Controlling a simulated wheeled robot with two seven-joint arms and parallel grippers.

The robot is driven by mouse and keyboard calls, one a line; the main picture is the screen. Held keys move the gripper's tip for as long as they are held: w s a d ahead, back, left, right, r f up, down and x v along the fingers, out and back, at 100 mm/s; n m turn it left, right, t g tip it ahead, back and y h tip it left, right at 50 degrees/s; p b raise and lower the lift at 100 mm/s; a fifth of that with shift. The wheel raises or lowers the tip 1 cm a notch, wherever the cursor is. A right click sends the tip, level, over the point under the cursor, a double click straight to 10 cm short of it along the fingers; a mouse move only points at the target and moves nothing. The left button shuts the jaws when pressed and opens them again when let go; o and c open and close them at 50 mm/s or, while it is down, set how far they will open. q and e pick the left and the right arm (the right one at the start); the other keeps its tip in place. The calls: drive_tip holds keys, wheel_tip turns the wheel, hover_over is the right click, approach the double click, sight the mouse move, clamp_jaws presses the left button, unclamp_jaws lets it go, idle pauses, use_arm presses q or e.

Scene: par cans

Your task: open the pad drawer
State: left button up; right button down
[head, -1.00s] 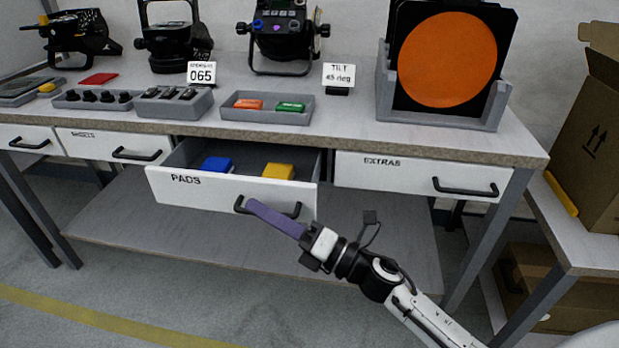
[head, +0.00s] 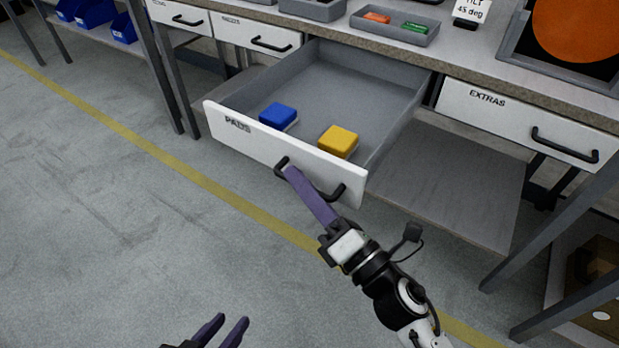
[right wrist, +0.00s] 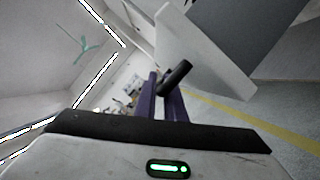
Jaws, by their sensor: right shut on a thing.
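The pad drawer (head: 236,133), with a white front marked PADS, stands pulled well out from the bench. A blue pad (head: 278,116) and a yellow pad (head: 338,141) lie inside it. My right gripper (head: 291,174) is shut on the drawer's black bar handle (head: 335,192). In the right wrist view the purple fingers of my right gripper (right wrist: 163,88) have the handle (right wrist: 176,75) between them. My left gripper (head: 222,330) shows at the bottom edge of the head view, its two purple fingers apart and empty, away from the drawer.
The closed EXTRAS drawer (head: 520,125) is to the right, and other closed drawers are to the left. A grey tray (head: 395,27) with an orange and a green piece sits on the bench top. The floor in front is clear, with a yellow line (head: 185,172).

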use_arm(q)
drive_tip(key=shift+s+a+r, duration=0.15)
drive_tip(key=shift+s, duration=0.3)
use_arm(e)
drive_tip(key=shift+s+a+f, duration=0.1)
drive_tip(key=shift+s+a, duration=0.35)
drive_tip(key=shift+s, duration=0.2)
drive_tip(key=c, duration=2.1)
unclamp_jaws()
drive_tip(key=shift+d, duration=0.1)
use_arm(q)
drive_tip(key=shift+w+d+f+b, duration=0.25)
drive_tip(key=shift+d+f+b, duration=0.05)
drive_tip(key=shift+b, duration=0.25)
use_arm(e)
drive_tip(key=v, duration=1)
drive_tip(key=shift+s, duration=0.1)
